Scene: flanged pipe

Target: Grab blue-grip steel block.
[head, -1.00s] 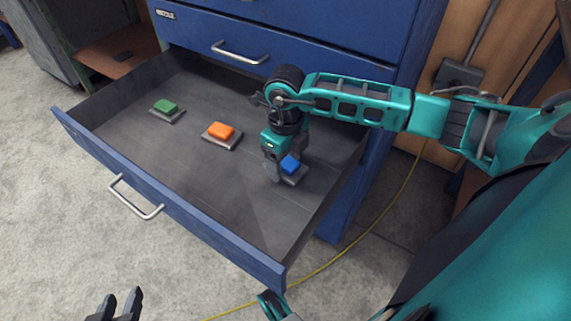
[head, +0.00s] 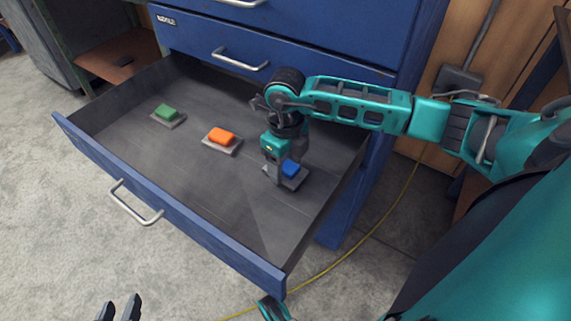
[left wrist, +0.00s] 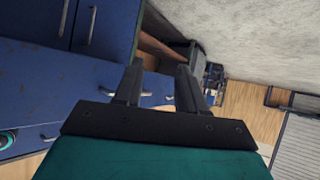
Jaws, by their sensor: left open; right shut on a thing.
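The blue-grip steel block (head: 290,169) is in the right part of the open drawer, a grey plate with a blue grip on top. My right gripper (head: 280,177) points down at it and is shut on the blue grip; the fingers partly hide it. Whether the block touches the drawer floor is hard to tell. My left gripper (head: 119,310) shows at the bottom edge of the head view, outside the drawer, open and empty. Its open fingers also show in the left wrist view (left wrist: 160,85).
An orange-grip block (head: 222,137) and a green-grip block (head: 167,113) sit to the left in the drawer (head: 240,205). The blue drawer front (head: 170,205) has a metal handle. A yellow cable (head: 365,238) lies on the floor at right.

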